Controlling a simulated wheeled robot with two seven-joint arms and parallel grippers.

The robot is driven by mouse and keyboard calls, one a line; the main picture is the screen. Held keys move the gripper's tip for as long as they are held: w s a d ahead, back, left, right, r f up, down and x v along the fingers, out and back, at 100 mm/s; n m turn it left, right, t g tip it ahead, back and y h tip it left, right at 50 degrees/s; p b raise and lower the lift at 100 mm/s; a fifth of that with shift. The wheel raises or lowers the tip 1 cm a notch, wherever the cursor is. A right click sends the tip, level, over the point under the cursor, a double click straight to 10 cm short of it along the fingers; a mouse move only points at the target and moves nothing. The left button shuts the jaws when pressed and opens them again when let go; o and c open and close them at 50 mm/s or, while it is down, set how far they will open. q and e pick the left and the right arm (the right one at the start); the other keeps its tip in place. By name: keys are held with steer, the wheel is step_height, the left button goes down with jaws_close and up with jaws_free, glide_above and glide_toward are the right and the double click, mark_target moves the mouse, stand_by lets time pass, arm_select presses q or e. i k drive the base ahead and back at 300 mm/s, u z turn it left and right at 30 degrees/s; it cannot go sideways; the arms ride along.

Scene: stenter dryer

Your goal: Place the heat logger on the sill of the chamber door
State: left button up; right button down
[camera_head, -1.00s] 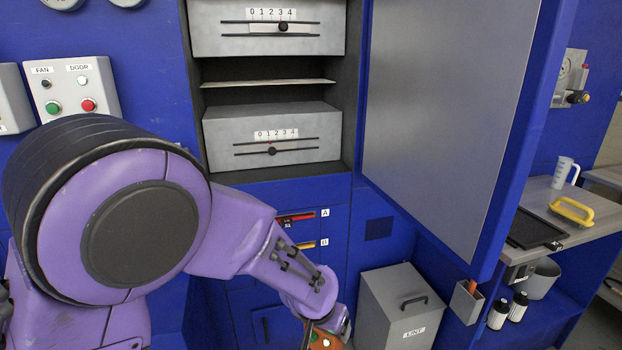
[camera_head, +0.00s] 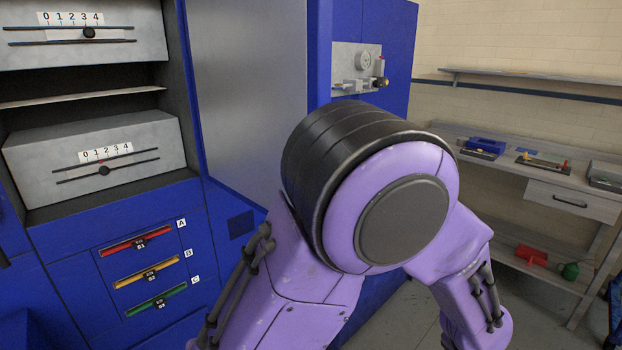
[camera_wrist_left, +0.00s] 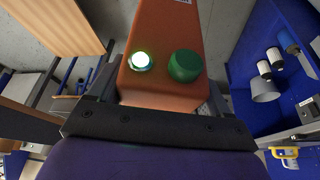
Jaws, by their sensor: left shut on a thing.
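The heat logger (camera_wrist_left: 160,28) is an orange box with a lit white-green button and a green knob. It shows only in the left wrist view. My left gripper (camera_wrist_left: 158,92) is shut on it, with one dark finger on each side. The logger appears held clear above the floor. In the head view the open chamber (camera_head: 60,95) is at the left, with its two grey slider boxes. The blue chamber door (camera_head: 318,45), with a grey inner face, stands open to its right. I cannot clearly make out the door's sill. Neither gripper shows in the head view; my purple arm covers the centre.
Red, yellow and green slots (camera_head: 150,270) sit below the chamber. A gauge panel (camera_head: 357,66) is beyond the door. A workbench (camera_head: 560,175) with tools stands at the right. In the wrist view, white bottles (camera_wrist_left: 270,63) and a grey bucket (camera_wrist_left: 264,90) are at the right.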

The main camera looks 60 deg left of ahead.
mark_target(52, 212)
steer(key=z, duration=0.15)
steer(key=k, duration=1.45)
steer(key=u, duration=2.15)
steer(key=i, duration=0.1)
steer(key=z, duration=0.25)
